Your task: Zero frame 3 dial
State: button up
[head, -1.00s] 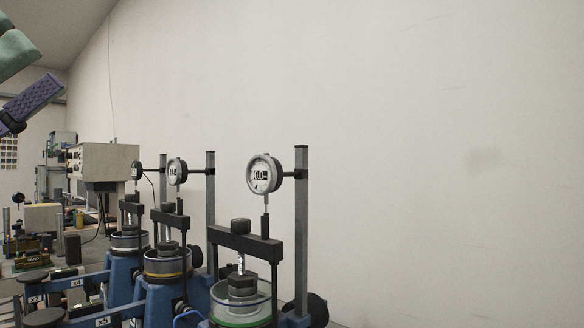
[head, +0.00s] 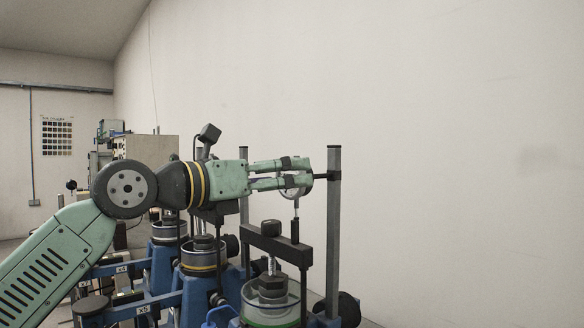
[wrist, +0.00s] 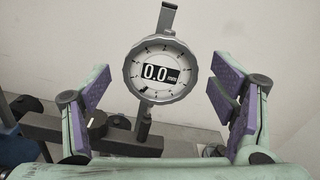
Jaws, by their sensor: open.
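The nearest lever frame's dial gauge (head: 297,192) is a round grey gauge on a side arm from an upright post (head: 333,230). In the wrist view the dial (wrist: 160,75) faces me and its display reads 0.0 mm. No frame number shows on it. My gripper (head: 293,172) is open at the dial, with its fingers partly hiding it in the head view. In the wrist view the purple-padded fingers stand left and right of the dial, with visible gaps on both sides. Nothing is held.
Below the dial are a dark crossbar (head: 278,243) and a clear cell with a green band (head: 270,316). Two more blue lever frames stand behind to the left, their dials hidden by my arm. A beige box (head: 150,150) is farther back. A bare wall lies right.

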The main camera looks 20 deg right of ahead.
jog(key=shift+x, duration=1.35)
jog(key=shift+c, duration=0.4)
